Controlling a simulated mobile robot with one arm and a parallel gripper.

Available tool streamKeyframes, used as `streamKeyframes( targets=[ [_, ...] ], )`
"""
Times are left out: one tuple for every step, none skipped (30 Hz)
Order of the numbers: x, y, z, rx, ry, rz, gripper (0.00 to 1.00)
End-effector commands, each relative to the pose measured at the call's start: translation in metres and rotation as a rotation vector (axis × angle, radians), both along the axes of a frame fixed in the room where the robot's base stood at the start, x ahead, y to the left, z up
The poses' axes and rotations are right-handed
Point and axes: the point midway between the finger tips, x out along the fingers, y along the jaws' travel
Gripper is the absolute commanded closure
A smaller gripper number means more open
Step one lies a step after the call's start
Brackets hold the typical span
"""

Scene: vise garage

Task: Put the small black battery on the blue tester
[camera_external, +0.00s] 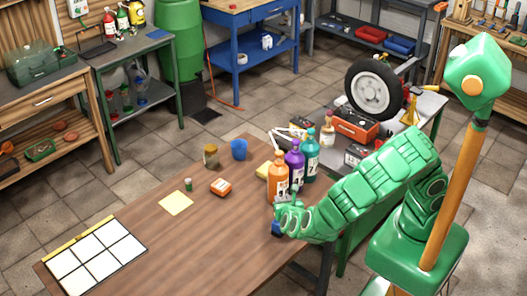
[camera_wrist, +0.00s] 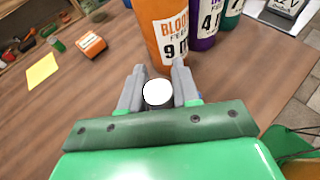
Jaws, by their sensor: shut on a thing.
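My gripper (camera_wrist: 158,78) is over the right part of the brown table, in front of the orange bottle. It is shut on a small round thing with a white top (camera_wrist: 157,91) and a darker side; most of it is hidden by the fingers. In the external view a dark blue piece (camera_external: 277,229) shows just below my gripper (camera_external: 284,212); I cannot tell whether it is the held thing or the tester. A black block with a white label (camera_external: 355,155) stands on the right bench, partly seen in the wrist view (camera_wrist: 290,8). I cannot tell which thing is the battery.
Orange (camera_external: 278,183), purple (camera_external: 294,165) and teal (camera_external: 310,165) bottles stand close beyond my gripper. A small orange box (camera_external: 221,187), green jar (camera_external: 188,185), yellow sheet (camera_external: 176,203), blue cup (camera_external: 239,149) and white grid (camera_external: 95,262) lie farther left. The front middle of the table is clear.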

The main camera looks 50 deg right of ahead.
Motion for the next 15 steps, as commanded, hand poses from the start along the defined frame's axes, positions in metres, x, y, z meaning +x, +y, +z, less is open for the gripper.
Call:
streamKeyframes(
  targets=[
    [0.0,0.0,-0.006,-0.003,0.001,0.0,1.0],
    [0.0,0.0,-0.009,-0.003,0.001,0.0,1.0],
    [0.0,0.0,-0.012,-0.003,0.001,0.001,1.0],
    [0.0,0.0,-0.015,-0.002,0.0,0.001,1.0],
    [0.0,0.0,-0.016,-0.001,0.001,0.0,1.0],
    [0.0,0.0,-0.018,0.0,0.0,0.001,1.0],
    [0.0,0.0,-0.019,0.001,-0.001,0.001,1.0],
    [0.0,0.0,-0.019,0.002,0.0,0.001,1.0],
    [0.0,0.0,-0.019,0.002,0.0,0.0,1.0],
    [0.0,0.0,-0.019,0.002,0.0,0.0,1.0],
    [0.0,0.0,-0.019,0.002,0.0,0.0,1.0],
    [0.0,0.0,-0.019,0.002,0.0,0.0,1.0],
    [0.0,0.0,-0.019,0.002,0.0,0.0,1.0],
    [0.0,0.0,-0.019,0.002,0.0,0.0,1.0],
    [0.0,0.0,-0.019,0.002,0.0,0.001,1.0]
  ],
)
